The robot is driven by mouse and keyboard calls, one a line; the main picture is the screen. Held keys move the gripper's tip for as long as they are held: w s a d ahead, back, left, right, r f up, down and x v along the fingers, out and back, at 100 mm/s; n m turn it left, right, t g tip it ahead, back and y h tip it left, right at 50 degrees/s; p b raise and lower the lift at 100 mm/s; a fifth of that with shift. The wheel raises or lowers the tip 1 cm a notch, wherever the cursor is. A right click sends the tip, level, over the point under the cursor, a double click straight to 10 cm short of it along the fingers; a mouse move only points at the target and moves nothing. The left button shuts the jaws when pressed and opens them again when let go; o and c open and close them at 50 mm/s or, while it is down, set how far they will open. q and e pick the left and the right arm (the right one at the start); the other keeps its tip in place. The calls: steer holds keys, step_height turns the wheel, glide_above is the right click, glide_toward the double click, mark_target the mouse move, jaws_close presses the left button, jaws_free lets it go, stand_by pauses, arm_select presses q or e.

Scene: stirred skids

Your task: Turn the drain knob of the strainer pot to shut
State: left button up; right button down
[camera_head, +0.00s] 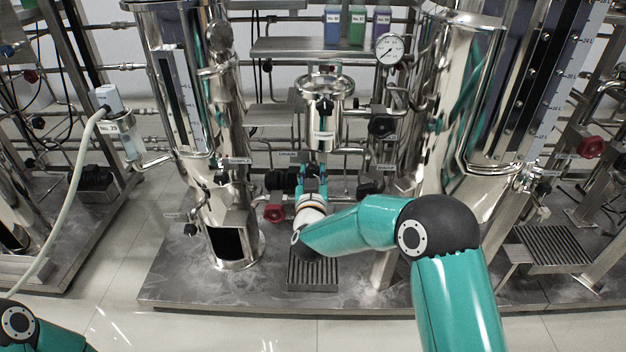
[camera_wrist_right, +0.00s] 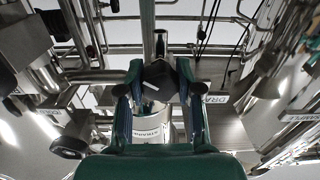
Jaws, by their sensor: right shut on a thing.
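The strainer pot (camera_head: 322,125) is a small shiny metal vessel in the middle of the skid, with a handwheel-like ring on top and a label on its front. My right gripper (camera_head: 313,172) reaches in just below the pot and covers the drain knob in the head view. In the right wrist view the black drain knob (camera_wrist_right: 160,82), with a white pointer line set at a slant, sits between the fingers of my right gripper (camera_wrist_right: 160,72), shut on it. A drain label (camera_wrist_right: 215,99) stands beside it. My left gripper is out of view.
A tall metal tank (camera_head: 205,90) stands left of the pot and a larger one (camera_head: 470,100) right. A red valve knob (camera_head: 274,213) and a black knob (camera_head: 382,125) are close by. A grate (camera_head: 312,272) lies below the arm. A gauge (camera_head: 390,49) is above right.

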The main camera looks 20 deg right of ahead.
steer(key=m, duration=0.1)
steer(key=m+b, duration=0.1)
steer(key=shift+a+f+m+b, duration=0.1)
steer(key=shift+f+m+b, duration=0.2)
steer(key=shift+m, duration=1)
steer(key=m, duration=0.3)
steer(key=shift+r+m+b, duration=0.1)
steer(key=shift+m+b, duration=0.2)
steer(key=shift+m, duration=1.6)
steer(key=c, duration=0.9)
jaws_free()
steer(key=shift+o, duration=0.8)
steer(key=shift+r, duration=0.1)
steer(key=shift+s, duration=0.1)
steer(key=v, duration=1.1)
steer(key=shift+s, duration=0.4)
